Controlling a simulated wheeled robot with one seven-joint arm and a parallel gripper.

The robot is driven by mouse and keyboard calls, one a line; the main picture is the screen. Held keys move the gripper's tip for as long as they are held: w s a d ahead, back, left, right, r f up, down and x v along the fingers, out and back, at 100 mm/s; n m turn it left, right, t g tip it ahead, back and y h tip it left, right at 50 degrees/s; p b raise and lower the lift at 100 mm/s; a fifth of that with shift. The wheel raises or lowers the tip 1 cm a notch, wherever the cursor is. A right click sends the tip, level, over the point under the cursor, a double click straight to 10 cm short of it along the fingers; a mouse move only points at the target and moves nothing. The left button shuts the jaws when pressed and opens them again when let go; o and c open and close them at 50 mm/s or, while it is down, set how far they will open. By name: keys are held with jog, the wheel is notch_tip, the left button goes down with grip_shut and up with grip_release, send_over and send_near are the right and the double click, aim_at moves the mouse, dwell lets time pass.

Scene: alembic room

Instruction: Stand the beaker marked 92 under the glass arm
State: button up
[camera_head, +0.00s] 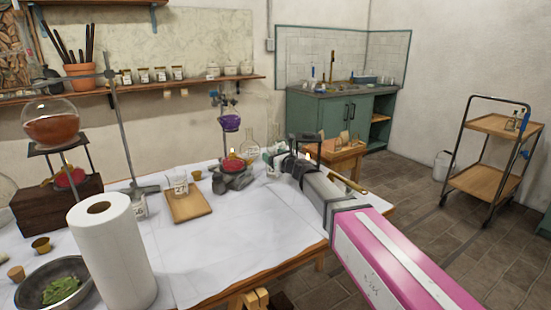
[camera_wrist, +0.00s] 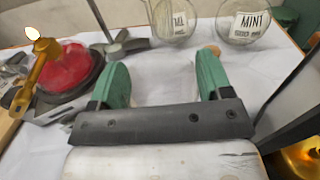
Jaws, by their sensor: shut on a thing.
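My gripper (camera_head: 287,160) is over the far right part of the white-covered table, beyond the wooden board. In the wrist view its green fingers (camera_wrist: 161,78) stand apart, around a clear thing that barely shows against the white cloth; no number on it can be read. A clear beaker (camera_head: 181,188) with a marked label stands on the wooden board (camera_head: 188,208); its number is too small to read surely. Another small labelled glass (camera_head: 140,206) stands left of the board. I cannot make out the glass arm for certain.
A purple flask (camera_head: 231,120) hangs above a burner (camera_head: 234,172). Glass flasks, one labelled MINT (camera_wrist: 244,22), stand beyond my fingers. A paper towel roll (camera_head: 110,255), a bowl (camera_head: 50,285) and a red-brown flask (camera_head: 50,126) on a stand are at left. The front middle cloth is clear.

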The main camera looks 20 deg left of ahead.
aim_at(271, 154)
jog(key=shift+w+d+x, duration=0.1)
jog(key=shift+w+x, duration=0.05)
jog(key=shift+x, duration=0.75)
jog(key=shift+w+d+x, duration=0.1)
jog(key=shift+w+x, duration=0.05)
jog(key=shift+x, duration=0.8)
jog(key=shift+f, duration=0.4)
jog(key=o, duration=1.2)
jog(key=shift+s+d, duration=0.1)
jog(key=shift+s, duration=0.05)
jog(key=shift+v, duration=4.9)
